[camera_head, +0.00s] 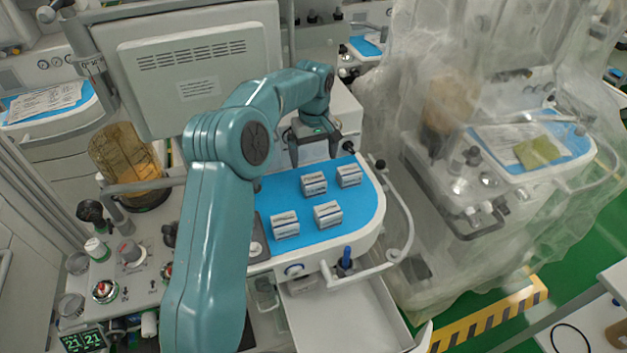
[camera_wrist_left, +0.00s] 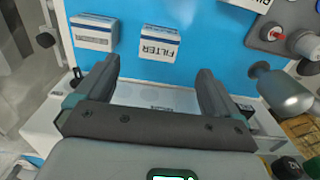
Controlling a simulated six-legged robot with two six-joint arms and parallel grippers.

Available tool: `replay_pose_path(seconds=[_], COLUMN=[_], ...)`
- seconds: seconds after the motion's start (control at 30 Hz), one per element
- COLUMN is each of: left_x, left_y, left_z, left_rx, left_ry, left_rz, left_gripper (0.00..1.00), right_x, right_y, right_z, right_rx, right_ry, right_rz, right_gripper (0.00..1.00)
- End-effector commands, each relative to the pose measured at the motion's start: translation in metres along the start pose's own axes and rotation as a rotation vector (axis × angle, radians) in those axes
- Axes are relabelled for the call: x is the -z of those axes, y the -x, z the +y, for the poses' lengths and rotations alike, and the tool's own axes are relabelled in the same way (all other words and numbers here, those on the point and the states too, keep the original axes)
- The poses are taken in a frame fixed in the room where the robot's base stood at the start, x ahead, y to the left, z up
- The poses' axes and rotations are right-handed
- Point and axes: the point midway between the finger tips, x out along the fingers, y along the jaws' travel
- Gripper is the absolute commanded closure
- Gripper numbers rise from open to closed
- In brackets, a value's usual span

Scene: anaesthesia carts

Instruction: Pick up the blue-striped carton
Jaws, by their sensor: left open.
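Several small white cartons with dark or blue bands lie on a blue mat (camera_head: 357,213). The back pair is a carton on the left (camera_head: 314,184) and one on the right (camera_head: 349,176); the front pair is a left carton (camera_head: 285,225) and a right carton (camera_head: 327,214). In the left wrist view a carton marked FILTER (camera_wrist_left: 160,46) with a blue edge stripe lies just beyond my fingertips, and another blue-striped carton (camera_wrist_left: 94,38) lies left of it. My left gripper (camera_head: 315,155) is open and empty behind the back pair. My right gripper is not in view.
A grey monitor (camera_head: 200,75) stands behind my left arm. A rail (camera_head: 405,215) curves around the cart's right side. A plastic-draped cart (camera_head: 480,190) stands to the right. An open drawer (camera_head: 345,315) is below the mat.

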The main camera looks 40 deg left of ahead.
Motion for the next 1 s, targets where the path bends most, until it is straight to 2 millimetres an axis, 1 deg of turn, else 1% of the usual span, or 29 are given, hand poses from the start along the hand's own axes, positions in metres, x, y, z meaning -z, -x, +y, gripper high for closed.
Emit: replay_pose_path(seconds=[0.03,0.1,0.2,0.37,0.43,0.57,0.6,0.7,0.8,0.97,1.0], left_x=[-0.003,-0.004,-0.005,-0.005,-0.004,-0.001,-0.001,0.001,0.001,0.002,0.002], left_y=[-0.010,-0.024,-0.040,-0.054,-0.061,-0.082,-0.090,-0.101,-0.105,-0.105,-0.105], left_z=[-0.001,-0.001,-0.001,0.000,0.000,-0.001,0.000,0.001,0.001,0.002,0.002], left_rx=[0.004,0.003,0.001,0.000,0.001,0.002,0.002,0.001,0.000,-0.001,-0.001], left_ry=[-0.001,-0.002,-0.002,-0.001,-0.001,-0.002,-0.002,-0.002,-0.002,-0.002,-0.002], left_rz=[-0.005,-0.004,-0.003,-0.002,-0.003,-0.004,-0.004,-0.002,-0.001,-0.001,-0.001], left_gripper=[0.04,0.04,0.04,0.04,0.04,0.04,0.04,0.04,0.04,0.04,0.14], right_x=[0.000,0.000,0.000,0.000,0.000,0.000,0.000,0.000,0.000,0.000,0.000], right_y=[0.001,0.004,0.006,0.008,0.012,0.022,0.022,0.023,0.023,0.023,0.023], right_z=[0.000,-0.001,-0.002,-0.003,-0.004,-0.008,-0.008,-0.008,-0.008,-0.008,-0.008], right_rx=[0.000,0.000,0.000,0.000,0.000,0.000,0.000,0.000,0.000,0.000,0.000], right_ry=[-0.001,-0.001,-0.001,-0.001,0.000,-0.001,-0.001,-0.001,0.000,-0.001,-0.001], right_rz=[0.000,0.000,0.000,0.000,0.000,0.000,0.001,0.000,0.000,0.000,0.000], right_gripper=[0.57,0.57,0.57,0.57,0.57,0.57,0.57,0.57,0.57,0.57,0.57])
